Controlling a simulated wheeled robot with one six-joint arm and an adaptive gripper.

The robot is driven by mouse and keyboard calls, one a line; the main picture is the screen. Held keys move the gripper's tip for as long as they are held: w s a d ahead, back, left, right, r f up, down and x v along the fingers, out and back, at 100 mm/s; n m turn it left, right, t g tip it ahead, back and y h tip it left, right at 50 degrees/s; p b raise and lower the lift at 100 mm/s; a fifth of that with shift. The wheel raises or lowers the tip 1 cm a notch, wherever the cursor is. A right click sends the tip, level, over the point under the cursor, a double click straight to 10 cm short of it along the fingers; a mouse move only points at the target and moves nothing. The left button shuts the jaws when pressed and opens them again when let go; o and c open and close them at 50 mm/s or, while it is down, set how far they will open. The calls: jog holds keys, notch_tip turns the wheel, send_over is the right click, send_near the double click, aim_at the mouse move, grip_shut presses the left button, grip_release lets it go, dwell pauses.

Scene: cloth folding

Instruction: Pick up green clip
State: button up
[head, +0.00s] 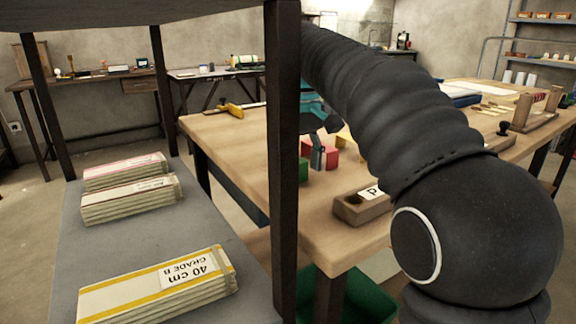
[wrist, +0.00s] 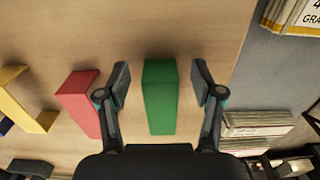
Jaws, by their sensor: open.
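The green clip (wrist: 160,98) lies on the wooden table (wrist: 200,20) in the wrist view, between the two open fingers of my gripper (wrist: 161,90). There are visible gaps between the clip and both fingers, and I cannot tell the height of the fingertips above it. In the head view, a small part of the green clip (head: 303,169) shows beside the dark shelf post. My gripper (head: 318,158) is partly hidden there behind the post and my arm.
A red clip (wrist: 80,102) lies just left of my gripper, and a yellow clip (wrist: 28,100) lies farther left. A dark shelf post (head: 284,160) stands close by.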

jog(key=shift+f, duration=0.35)
jog(key=shift+c, duration=0.3)
jog(key=c, duration=0.7)
jog(key=shift+r, duration=0.1)
